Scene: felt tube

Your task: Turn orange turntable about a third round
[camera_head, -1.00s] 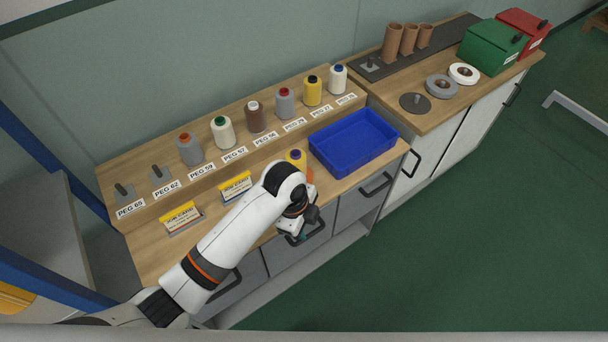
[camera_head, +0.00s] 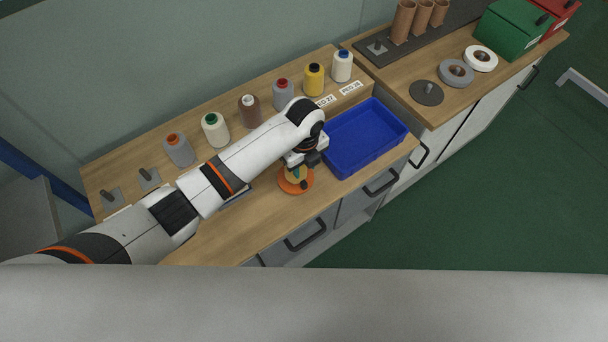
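The orange turntable (camera_head: 293,187) is a small round disc on the wooden worktop, left of the blue bin. A yellowish object (camera_head: 291,173) stands on it, mostly hidden by my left gripper. A dark knob or peg (camera_head: 304,184) shows near the disc's right side. My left gripper (camera_head: 299,170) points down right over the turntable, close to the yellowish object and the dark knob. I cannot tell whether its fingers touch either, or whether they are open or shut. My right gripper is not in view.
The blue bin (camera_head: 366,139) stands close right of my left gripper. Thread cones, such as the green-topped one (camera_head: 215,130), line the raised shelf behind my arm. A second counter with a grey disc (camera_head: 426,93) is at right. The worktop front is clear.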

